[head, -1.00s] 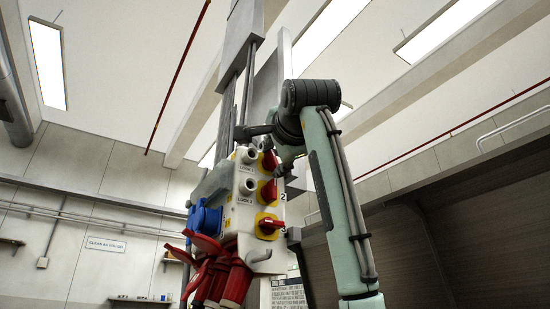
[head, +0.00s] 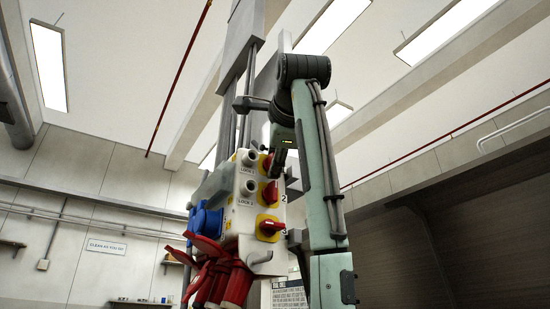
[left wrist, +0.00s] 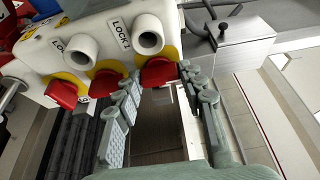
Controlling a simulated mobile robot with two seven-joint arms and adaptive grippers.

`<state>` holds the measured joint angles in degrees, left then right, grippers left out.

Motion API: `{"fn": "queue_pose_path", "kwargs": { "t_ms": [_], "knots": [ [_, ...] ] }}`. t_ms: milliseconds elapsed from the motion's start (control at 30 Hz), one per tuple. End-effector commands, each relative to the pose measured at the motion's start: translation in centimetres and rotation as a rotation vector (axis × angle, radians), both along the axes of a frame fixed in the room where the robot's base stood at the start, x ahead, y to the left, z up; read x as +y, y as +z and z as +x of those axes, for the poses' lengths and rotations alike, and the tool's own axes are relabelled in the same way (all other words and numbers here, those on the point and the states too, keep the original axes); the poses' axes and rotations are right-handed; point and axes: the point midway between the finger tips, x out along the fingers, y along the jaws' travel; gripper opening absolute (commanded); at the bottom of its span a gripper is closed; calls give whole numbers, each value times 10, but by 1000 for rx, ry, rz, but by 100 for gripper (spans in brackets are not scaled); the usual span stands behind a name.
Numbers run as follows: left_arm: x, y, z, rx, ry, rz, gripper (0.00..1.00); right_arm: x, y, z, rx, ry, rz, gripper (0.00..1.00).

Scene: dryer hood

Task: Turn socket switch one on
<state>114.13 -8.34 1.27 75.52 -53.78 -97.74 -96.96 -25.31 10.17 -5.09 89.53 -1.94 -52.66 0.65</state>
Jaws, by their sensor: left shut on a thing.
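The white socket box (head: 244,215) hangs in the middle of the head view, with red rotary switches in a column on its right face. Socket switch one (head: 267,163) is the top one, on a yellow plate; it also shows as a red knob in the left wrist view (left wrist: 158,73), beside the LOCK 1 collar. My left gripper (left wrist: 163,78) has its two fingers on either side of this knob, shut on it. In the head view the left gripper (head: 280,158) reaches it from above right and partly hides it. My right gripper is not in view.
Switch two (head: 269,193) and switch three (head: 269,228) sit just below. A blue socket (head: 205,219) and red plugs (head: 236,284) are on the box's left and underside. Grey vertical rails (head: 232,110) carry the box. Open space lies right of my arm.

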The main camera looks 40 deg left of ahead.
Motion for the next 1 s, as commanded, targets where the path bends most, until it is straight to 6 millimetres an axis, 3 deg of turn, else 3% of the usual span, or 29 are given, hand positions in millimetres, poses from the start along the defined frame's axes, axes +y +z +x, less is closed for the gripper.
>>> {"fn": "queue_pose_path", "kwargs": {
  "t_ms": [267,300,367,733,1000],
  "knots": [
    [0,-1,0,4,1,1,10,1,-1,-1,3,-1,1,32],
    [0,-1,0,4,1,1,42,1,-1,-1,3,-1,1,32],
    [0,-1,0,4,1,2,48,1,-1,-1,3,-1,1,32],
    [-5,0,-4,1,0,2,48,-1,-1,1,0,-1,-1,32],
    [-40,1,-40,-3,-1,3,48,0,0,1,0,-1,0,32]
  ]
}}
